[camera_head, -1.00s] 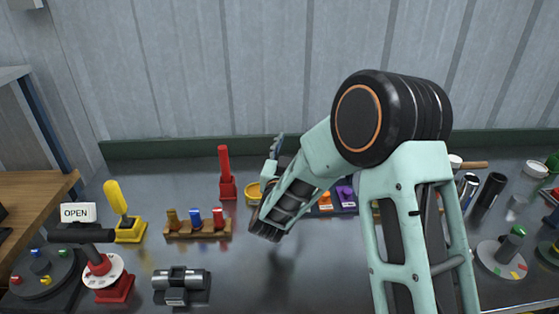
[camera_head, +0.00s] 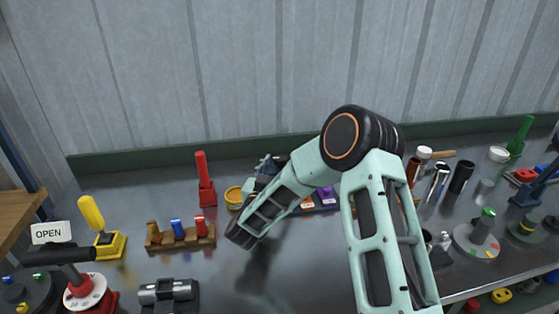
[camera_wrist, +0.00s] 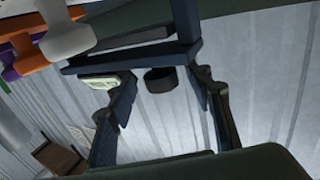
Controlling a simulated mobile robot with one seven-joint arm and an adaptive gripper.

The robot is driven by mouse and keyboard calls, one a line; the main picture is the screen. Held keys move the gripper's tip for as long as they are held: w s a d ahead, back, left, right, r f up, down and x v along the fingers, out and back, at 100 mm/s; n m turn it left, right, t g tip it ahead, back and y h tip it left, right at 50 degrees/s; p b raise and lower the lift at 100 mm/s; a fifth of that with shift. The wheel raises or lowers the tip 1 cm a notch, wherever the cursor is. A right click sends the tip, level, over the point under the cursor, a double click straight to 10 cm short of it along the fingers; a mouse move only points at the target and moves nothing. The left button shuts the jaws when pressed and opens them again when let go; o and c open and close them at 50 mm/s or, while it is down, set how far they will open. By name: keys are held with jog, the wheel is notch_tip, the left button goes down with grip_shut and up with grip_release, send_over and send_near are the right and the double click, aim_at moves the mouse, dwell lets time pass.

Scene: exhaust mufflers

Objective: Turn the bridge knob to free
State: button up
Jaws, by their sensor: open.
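In the wrist view a dark blue bridge-like frame (camera_wrist: 125,55) crosses the upper middle. A short black cylinder (camera_wrist: 160,80), which looks like the bridge knob, shows just below its bar. A pale green label (camera_wrist: 105,82) is beside it; I cannot read it. My gripper (camera_wrist: 160,92) is open, with one finger on each side of the black cylinder and visible gaps between. No contact shows. In the head view my arm hides most of this spot; only small dark parts (camera_head: 267,162) show behind the forearm. The knob's setting cannot be told.
Orange (camera_wrist: 28,55) and purple (camera_wrist: 10,72) labelled pieces lie close by at the wrist view's left. In the head view a yellow cup (camera_head: 234,197), a red lever (camera_head: 205,180) and a wooden peg rack (camera_head: 180,239) stand left of my arm. Tubes and a green-knobbed dial (camera_head: 485,226) are right.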

jog(key=shift+x, duration=1)
jog(key=shift+a, duration=0.1)
jog(key=shift+c, duration=0.2)
jog(key=c, duration=1.1)
